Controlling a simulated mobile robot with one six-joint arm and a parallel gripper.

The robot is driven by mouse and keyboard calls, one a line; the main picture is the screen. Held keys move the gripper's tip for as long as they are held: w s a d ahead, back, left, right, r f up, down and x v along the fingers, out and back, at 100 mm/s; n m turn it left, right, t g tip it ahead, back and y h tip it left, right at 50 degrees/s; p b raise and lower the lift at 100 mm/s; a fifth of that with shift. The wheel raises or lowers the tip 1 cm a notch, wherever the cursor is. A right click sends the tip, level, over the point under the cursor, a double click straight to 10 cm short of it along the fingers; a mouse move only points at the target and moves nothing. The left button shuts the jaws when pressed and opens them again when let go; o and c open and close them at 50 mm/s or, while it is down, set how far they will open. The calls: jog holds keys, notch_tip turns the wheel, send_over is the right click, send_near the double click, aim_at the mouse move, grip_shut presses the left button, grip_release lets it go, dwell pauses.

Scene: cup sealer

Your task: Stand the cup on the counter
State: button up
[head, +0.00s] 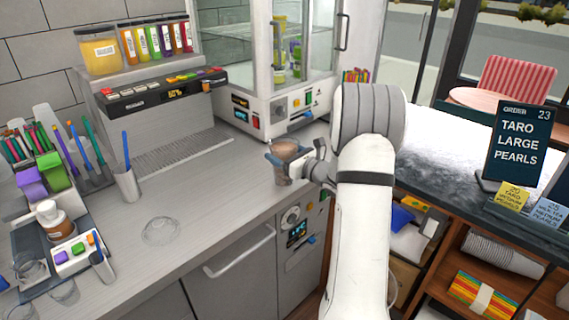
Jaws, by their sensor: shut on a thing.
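The cup (286,150) shows in the head view near the counter's front edge, in front of the glass-fronted machine. It has a brownish upper part and looks roughly upright. My gripper (291,168) is shut on the cup from the right, and the fingers hide part of its side. I cannot tell whether the cup's base touches the counter (205,190) or is a little above it.
A clear round lid or dish (162,230) lies on the counter at left. A holder with a blue straw (128,184) stands behind it. The glass-fronted machine (252,115) stands at the back. The counter between lid and cup is clear.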

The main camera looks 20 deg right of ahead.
jog(key=shift+r, duration=0.1)
jog(key=c, duration=0.5)
jog(key=shift+r, duration=0.1)
jog(key=shift+c, duration=0.2)
